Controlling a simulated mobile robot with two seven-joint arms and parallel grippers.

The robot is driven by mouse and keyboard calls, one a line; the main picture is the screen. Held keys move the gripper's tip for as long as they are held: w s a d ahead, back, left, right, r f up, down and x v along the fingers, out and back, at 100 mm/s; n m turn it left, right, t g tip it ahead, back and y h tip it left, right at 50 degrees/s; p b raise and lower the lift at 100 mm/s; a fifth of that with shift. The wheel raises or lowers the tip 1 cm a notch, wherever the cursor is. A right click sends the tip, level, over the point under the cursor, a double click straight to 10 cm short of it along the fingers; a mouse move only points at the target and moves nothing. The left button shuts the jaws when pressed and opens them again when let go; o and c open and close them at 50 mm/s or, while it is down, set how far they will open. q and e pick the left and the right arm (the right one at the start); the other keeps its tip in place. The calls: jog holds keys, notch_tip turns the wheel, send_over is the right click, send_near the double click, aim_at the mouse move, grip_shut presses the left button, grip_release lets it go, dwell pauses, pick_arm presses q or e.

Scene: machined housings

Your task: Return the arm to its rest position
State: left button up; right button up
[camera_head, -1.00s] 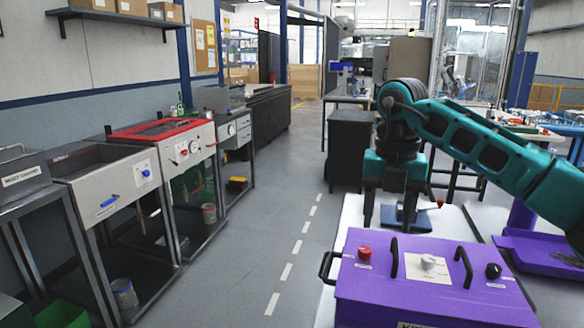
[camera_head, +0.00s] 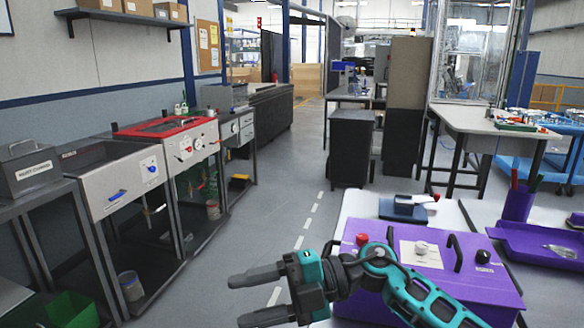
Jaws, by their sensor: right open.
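My right gripper (camera_head: 254,296) shows at the bottom centre of the head view, its two dark fingers pointing left and spread apart, with nothing between them. Its teal and black arm (camera_head: 425,298) comes in from the lower right and passes in front of a purple box. The gripper is over the floor, left of the box. My left gripper is not in view.
The purple box (camera_head: 455,280) with knobs and handles sits on a white table. Sink stations (camera_head: 118,190) line the left wall. The aisle floor is clear.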

jog(key=w+d+f+m+t+h, duration=0.1)
jog(key=d+f+m+t+h, duration=0.2)
jog(key=d+f+m+t, duration=0.55)
jog(key=d+f+m+t+h, duration=0.35)
jog(key=m+t, duration=0.85)
jog(key=m, duration=0.4)
jog(key=s+d+f+m+g+h, duration=0.6)
jog(key=s+d+f, duration=0.5)
jog(key=s+f, duration=0.3)
notch_tip(320, 180, down, 2)
jog(key=shift+s+d+f+m+h, duration=0.15)
jog(key=shift+d+f+m+h, duration=0.1)
jog(key=shift+m+h, duration=0.5)
jog(key=shift+a+g, duration=0.1)
jog(key=shift+g, duration=0.15)
